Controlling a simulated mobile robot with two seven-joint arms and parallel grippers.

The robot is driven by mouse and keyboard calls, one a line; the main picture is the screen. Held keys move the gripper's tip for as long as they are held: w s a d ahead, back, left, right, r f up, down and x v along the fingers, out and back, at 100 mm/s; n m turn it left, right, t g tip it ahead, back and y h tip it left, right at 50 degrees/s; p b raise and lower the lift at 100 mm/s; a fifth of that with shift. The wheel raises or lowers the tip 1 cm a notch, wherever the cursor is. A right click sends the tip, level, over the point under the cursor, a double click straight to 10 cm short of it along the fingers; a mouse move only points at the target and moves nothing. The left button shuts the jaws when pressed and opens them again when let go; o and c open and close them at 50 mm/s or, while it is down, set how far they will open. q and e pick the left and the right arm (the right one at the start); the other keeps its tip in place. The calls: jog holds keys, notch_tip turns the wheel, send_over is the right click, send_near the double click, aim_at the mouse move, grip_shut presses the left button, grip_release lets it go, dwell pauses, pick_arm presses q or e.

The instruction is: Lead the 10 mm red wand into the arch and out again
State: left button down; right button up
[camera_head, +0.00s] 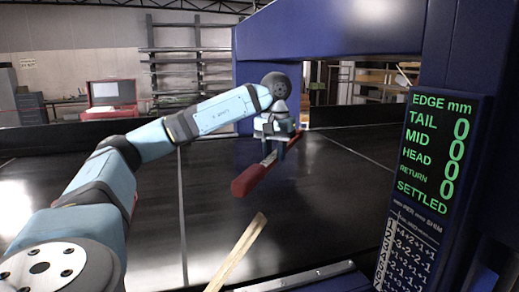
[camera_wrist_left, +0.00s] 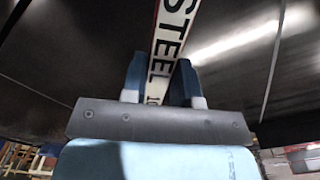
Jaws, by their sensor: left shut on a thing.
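The red wand (camera_head: 254,176) slants in the head view, its thick red end toward me and lower left. In the left wrist view the wand (camera_wrist_left: 172,45) shows a white face lettered "STEEL" with a thin red edge. My left gripper (camera_head: 279,148) is shut on it, and the fingers (camera_wrist_left: 160,82) sit on either side of it. The wand is over the dark belt; its exact height is unclear. The blue arch (camera_head: 335,30) spans the belt, and the gripper is near its left post. My right gripper is not in view.
A display panel (camera_head: 432,150) on the right post reads zeros beside TAIL, MID, HEAD and RETURN/SETTLED lines. A pale wooden strip (camera_head: 237,252) lies at the near side. The black belt (camera_head: 110,215) is otherwise clear. A red case (camera_head: 112,93) and shelves stand behind.

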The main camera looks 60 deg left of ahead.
pick_arm(q)
jog(key=w+d+p, duration=0.2)
jog(key=w+d, duration=0.1)
jog(key=w, duration=0.6)
jog(key=w+d+p, duration=0.1)
jog(key=w+d, duration=0.1)
jog(key=w, duration=0.7)
jog(key=s+a+b, duration=0.3)
jog(key=s, duration=1)
jog(key=s+a+b, duration=0.4)
jog(key=s, duration=0.9)
jog(key=s+a+b, duration=0.4)
jog(key=s, duration=0.9)
